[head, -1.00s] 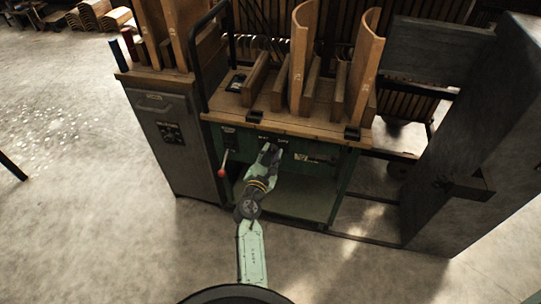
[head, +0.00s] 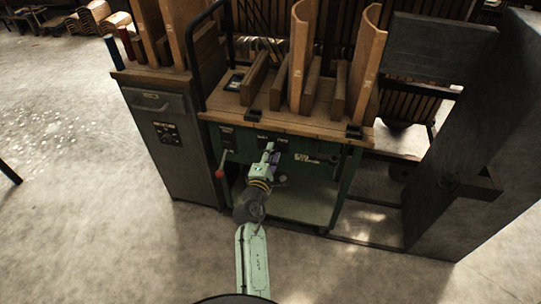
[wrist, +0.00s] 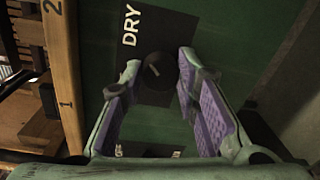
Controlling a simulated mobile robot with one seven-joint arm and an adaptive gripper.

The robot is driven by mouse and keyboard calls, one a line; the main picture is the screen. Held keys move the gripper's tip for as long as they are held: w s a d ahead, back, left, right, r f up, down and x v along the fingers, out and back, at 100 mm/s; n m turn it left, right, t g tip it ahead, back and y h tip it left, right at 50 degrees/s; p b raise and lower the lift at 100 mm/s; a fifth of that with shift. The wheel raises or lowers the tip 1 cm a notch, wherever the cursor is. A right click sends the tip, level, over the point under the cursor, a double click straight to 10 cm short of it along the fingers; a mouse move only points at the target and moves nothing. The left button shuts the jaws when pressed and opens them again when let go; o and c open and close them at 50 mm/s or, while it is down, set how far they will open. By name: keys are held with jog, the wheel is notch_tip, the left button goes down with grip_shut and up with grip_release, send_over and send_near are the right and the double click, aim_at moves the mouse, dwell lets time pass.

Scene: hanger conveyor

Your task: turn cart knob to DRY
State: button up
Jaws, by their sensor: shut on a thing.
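The green cart (head: 328,174) stands ahead of me with a wooden top. In the wrist view, a dark round knob (wrist: 156,72) with a pale pointer line sits on its green panel, beside a black label reading DRY (wrist: 130,24). My gripper (wrist: 160,64) is at the knob with its purple-padded fingers on either side of it, shut on it. In the head view my gripper (head: 269,150) reaches the panel and covers the knob.
A lever with a red ball (head: 219,173) sticks out left of my gripper. A grey cabinet (head: 172,155) stands left of the cart. Curved wooden pieces (head: 360,70) stand on top. A large dark panel (head: 470,180) rises at right. The near floor is clear.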

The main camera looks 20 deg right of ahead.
dwell(0.4)
jog(key=o, duration=1.2)
jog(key=shift+c, duration=0.2)
jog(key=v, duration=0.7)
jog(key=shift+s, duration=0.2)
jog(key=shift+a, duration=0.15)
